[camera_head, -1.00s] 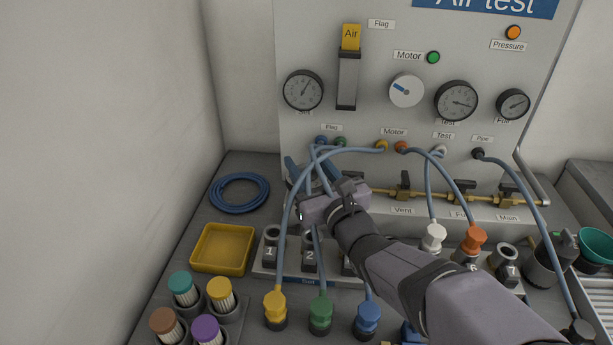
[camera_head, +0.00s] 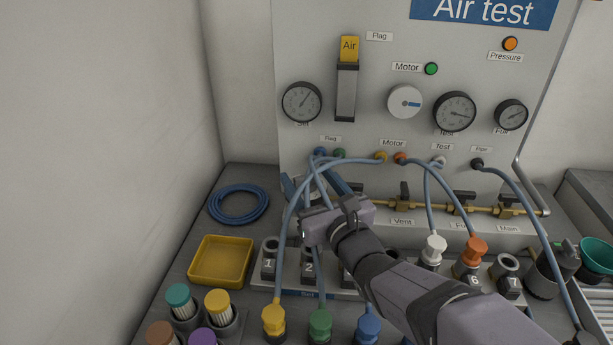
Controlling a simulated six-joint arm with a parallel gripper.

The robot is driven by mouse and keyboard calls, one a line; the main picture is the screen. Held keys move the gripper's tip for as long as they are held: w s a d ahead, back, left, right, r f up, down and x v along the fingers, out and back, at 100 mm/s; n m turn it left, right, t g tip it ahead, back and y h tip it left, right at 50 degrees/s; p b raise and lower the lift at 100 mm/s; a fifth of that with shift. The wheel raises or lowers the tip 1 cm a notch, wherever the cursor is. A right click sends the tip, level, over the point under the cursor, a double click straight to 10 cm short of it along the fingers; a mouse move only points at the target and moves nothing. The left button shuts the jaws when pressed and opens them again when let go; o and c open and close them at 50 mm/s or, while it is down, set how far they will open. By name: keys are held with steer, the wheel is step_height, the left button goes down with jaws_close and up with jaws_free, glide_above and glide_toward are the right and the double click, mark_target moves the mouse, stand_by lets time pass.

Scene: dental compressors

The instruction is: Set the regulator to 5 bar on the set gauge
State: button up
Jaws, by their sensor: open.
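The set gauge (camera_head: 301,102) is the round black-rimmed dial at the left of the grey panel. Its needle points to the upper right; its numbers are too small to read, and its label is partly covered. My gripper (camera_head: 312,181) is at the panel's foot below this gauge, its two blue fingers spread apart and pointing at the panel. The regulator cannot be made out; the area between and behind the fingers is largely covered by the gripper and hoses. I cannot tell whether the fingers touch anything.
Blue hoses (camera_head: 287,215) arch close around my gripper. A brass pipe with valves (camera_head: 404,195) runs to its right. Numbered sockets and coloured plugs (camera_head: 320,323) stand in front. A yellow tray (camera_head: 221,261) and a coiled blue hose (camera_head: 238,204) lie left. A white dial (camera_head: 405,102) is on the panel.

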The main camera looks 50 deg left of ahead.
steer(key=shift+b+v, duration=0.4)
steer(key=shift+v, duration=2.55)
steer(key=shift+r, duration=0.15)
steer(key=d+r+n+g+h+p, duration=0.1)
steer(key=d+r+n+h+p, duration=0.4)
steer(key=d+p, duration=0.8)
steer(key=d+r+n+g+h+p, duration=0.2)
steer(key=d+r+n+h+p, duration=0.3)
steer(key=d, duration=1.8)
steer(key=d+r+n+g+h+p, duration=0.1)
steer(key=d+r+n+h+p, duration=0.4)
steer(key=d+n+p, duration=0.6)
steer(key=s+d+h+p, duration=0.1)
steer(key=d+h+p, duration=0.1)
steer(key=d+p, duration=0.5)
steer(key=shift+d+g+p, duration=0.3)
steer(key=shift+d+p, duration=0.1)
steer(key=shift+p, duration=2.1)
steer(key=shift+r, duration=0.15)
